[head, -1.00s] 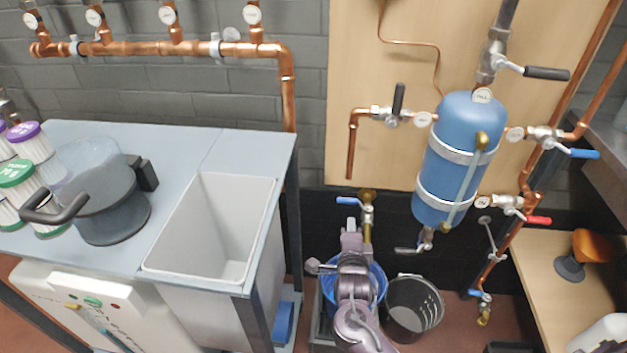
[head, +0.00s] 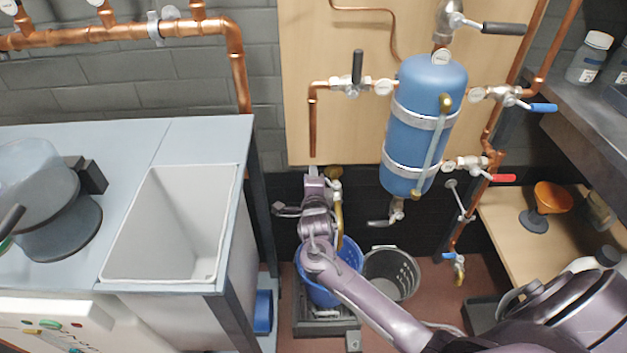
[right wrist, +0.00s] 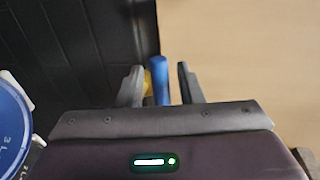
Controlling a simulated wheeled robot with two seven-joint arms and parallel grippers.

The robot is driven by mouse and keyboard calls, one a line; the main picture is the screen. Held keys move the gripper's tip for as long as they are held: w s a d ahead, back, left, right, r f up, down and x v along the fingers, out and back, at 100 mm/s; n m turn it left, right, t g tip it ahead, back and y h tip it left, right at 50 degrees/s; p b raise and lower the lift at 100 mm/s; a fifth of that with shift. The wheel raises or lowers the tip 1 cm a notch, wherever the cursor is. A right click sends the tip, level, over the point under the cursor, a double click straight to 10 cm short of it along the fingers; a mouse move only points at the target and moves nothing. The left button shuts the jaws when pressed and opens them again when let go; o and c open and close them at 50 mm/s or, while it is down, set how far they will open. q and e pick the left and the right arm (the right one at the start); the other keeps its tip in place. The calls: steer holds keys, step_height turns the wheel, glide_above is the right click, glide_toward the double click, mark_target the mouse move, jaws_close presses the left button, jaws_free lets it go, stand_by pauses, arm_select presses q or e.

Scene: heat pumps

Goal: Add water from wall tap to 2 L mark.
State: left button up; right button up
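The wall tap (head: 336,186) is brass and sits low on the dark wall, partly behind my right gripper. Its blue lever (right wrist: 160,80) shows in the right wrist view between my fingers, with a bit of brass beside it. My right gripper (right wrist: 161,82) is open around the lever, with a gap on each side; it also shows in the head view (head: 314,174). A blue bucket (head: 349,258) stands below the tap, partly hidden by my arm. Its litre markings (right wrist: 12,135) show at the left of the wrist view. The water level cannot be seen. My left gripper is out of view.
A grey perforated bucket (head: 392,274) stands right of the blue one. A blue tank (head: 427,110) with several valves hangs above. A bench with a white basin (head: 172,225) is at left, a wooden shelf (head: 510,235) at right.

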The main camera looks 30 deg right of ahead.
jaws_close()
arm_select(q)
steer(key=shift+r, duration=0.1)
arm_select(e)
steer(key=shift+s+n+y+p, duration=0.2)
steer(key=shift+n+y+p, duration=0.1)
steer(key=shift+y, duration=0.1)
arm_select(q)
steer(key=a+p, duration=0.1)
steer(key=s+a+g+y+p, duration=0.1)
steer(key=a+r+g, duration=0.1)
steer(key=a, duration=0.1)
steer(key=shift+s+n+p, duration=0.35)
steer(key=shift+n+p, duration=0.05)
arm_select(e)
steer(key=n+y, duration=0.1)
steer(key=s+n+t+y, duration=0.1)
steer(key=y, duration=0.1)
steer(key=n+y, duration=0.1)
steer(key=shift+s+a+t+y, duration=0.3)
